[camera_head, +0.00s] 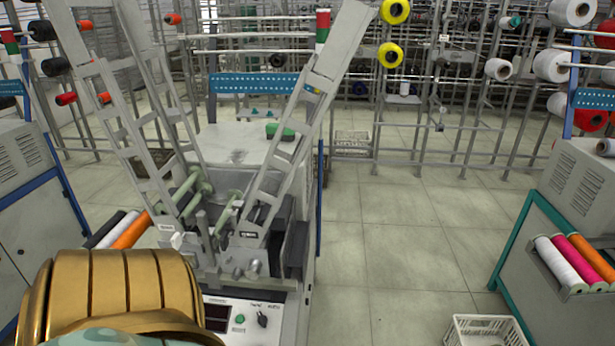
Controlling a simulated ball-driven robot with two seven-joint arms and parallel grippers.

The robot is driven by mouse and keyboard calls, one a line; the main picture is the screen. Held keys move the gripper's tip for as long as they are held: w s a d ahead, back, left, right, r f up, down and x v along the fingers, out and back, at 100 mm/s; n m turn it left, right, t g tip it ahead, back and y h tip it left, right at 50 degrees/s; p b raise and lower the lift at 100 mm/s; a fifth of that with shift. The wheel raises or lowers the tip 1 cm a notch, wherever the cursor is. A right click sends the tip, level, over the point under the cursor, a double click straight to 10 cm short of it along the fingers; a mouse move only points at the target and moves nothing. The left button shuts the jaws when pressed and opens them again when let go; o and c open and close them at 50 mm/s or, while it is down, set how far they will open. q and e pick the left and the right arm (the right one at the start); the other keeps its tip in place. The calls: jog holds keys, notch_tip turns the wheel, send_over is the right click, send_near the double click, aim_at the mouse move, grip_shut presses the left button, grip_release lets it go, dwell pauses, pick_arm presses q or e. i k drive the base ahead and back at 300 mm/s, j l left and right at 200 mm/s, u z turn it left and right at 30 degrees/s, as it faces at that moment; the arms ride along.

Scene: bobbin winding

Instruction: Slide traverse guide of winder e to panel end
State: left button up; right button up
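A grey winder (245,240) stands in front of me, left of centre. Two slanted ladder-like frames rise from it in a V. Between their lower ends are pale green rollers (190,195) and metal fittings. I cannot single out the traverse guide among these parts, nor read a letter naming the winder. Its front panel (238,315) at the bottom has a display, a green button and a dark knob. A ribbed gold part, apparently of my own body, fills the lower left and hides part of the winder's front. Neither gripper is in view.
Orange, white and dark bobbins (130,230) lie left of the winder. Another machine (575,190) with a bobbin tray stands at the right, a grey cabinet (35,190) at the left. A white basket (485,330) sits on the floor. Tiled floor (410,240) right of the winder is clear.

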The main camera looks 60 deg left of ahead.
aim_at(237, 204)
jog(key=i+l+u, duration=0.1)
jog(key=i+u, duration=0.25)
jog(key=i+l+u, duration=0.2)
jog(key=i+u, duration=0.3)
jog(key=u, duration=0.3)
jog(key=i+u, duration=0.1)
jog(key=u, duration=0.3)
jog(key=i+l+u, duration=0.1)
jog(key=u, duration=0.35)
jog(key=i+l+u, duration=0.1)
jog(key=u, duration=0.3)
jog(key=l+u, duration=0.2)
jog(key=u, duration=0.2)
jog(key=i, duration=0.05)
